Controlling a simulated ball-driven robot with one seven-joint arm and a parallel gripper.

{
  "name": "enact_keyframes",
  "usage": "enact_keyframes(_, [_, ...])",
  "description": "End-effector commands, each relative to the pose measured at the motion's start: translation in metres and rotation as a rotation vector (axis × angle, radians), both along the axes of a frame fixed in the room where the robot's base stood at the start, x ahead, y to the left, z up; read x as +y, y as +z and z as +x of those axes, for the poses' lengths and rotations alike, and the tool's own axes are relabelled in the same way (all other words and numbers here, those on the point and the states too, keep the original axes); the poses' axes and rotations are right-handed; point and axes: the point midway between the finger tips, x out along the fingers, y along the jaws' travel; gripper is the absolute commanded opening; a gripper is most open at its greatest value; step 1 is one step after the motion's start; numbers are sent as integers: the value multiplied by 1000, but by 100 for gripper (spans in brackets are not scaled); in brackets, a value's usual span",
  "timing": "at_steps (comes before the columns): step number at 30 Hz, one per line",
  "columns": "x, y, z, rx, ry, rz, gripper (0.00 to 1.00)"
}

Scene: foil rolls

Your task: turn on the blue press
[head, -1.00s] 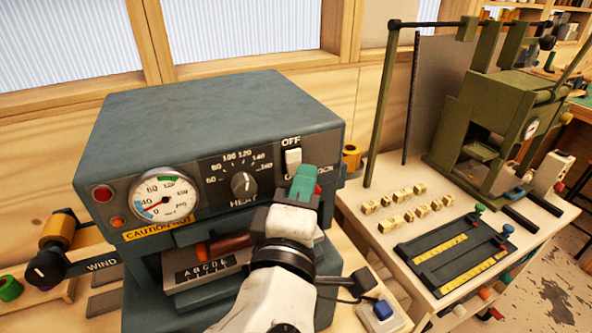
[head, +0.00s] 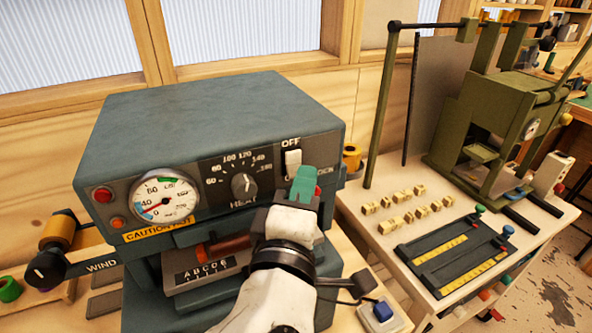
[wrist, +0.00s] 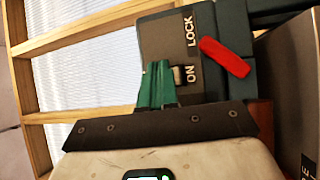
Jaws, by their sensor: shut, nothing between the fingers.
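The blue press (head: 220,110) is a blue-grey box with a round gauge, a HEAT knob and red and orange lamps on its front. Its white rocker switch (head: 292,161) is at the front's right, below the word OFF. My gripper (head: 304,180) is shut and empty, its green fingers just below and right of the switch. In the wrist view, my green fingers (wrist: 157,86) are in front of the switch panel, beside a small part of the switch (wrist: 179,76) near the word ON. Whether they touch it cannot be told.
A red lever (wrist: 225,57) sits beside the word LOCK. An olive-green press (head: 500,120) stands on the white-topped table at right, with brass type pieces (head: 400,205) and a dark rack (head: 455,255). A blue button box (head: 383,313) lies at lower right.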

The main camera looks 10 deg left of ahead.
Motion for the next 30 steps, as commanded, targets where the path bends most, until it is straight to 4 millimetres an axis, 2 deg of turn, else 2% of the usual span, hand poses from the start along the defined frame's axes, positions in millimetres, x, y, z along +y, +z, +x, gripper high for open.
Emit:
enact_keyframes(20, [0,0,0,0,0,0,0])
enact_keyframes(30, [4,-3,6,0,0,0,0])
